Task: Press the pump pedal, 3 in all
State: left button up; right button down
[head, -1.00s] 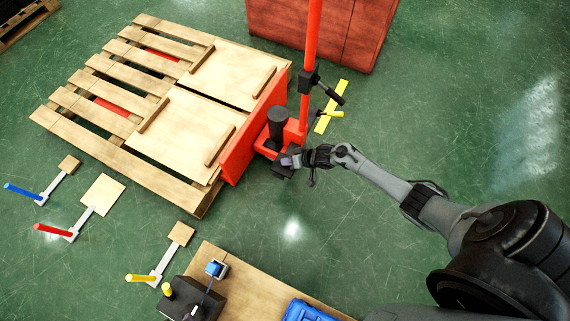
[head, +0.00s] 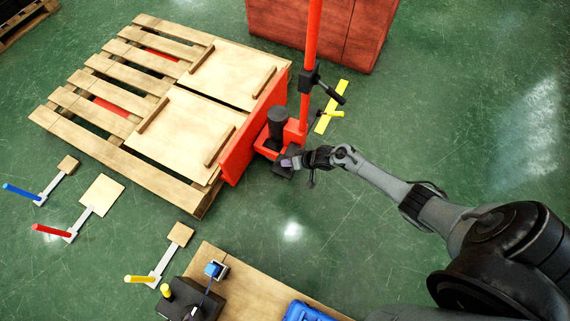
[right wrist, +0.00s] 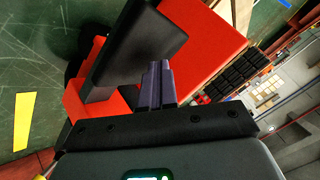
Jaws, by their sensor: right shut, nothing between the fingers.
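The red pallet jack (head: 240,145) stands against the pallet, with a black pump cylinder (head: 278,123) on its base. The black pump pedal (head: 282,171) sticks out low at the front of the base. My right gripper (head: 287,162) is at the pedal, shut and empty. In the right wrist view, the shut purple fingers (right wrist: 157,85) overlap the lower right part of the broad black pedal pad (right wrist: 135,45). I cannot tell whether they touch it. My left gripper is not in view.
A wooden pallet (head: 75,135) with boards on it lies left of the jack. A red cabinet (head: 320,30) stands behind. Yellow floor marks (head: 333,98) lie right of the jack. A wooden table (head: 240,280) is in front. Green floor is clear to the right.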

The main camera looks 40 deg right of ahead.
jog(key=shift+f, duration=0.45)
jog(key=shift+f+b, duration=0.35)
jog(key=shift+b, duration=0.05)
dwell(0.3)
dwell(0.3)
jog(key=shift+r+p, duration=0.8)
jog(key=shift+p, duration=0.1)
jog(key=shift+s+a+r+p, duration=0.1)
jog(key=shift+r+p, duration=1.05)
jog(key=shift+p, duration=0.2)
jog(key=shift+r, duration=0.2)
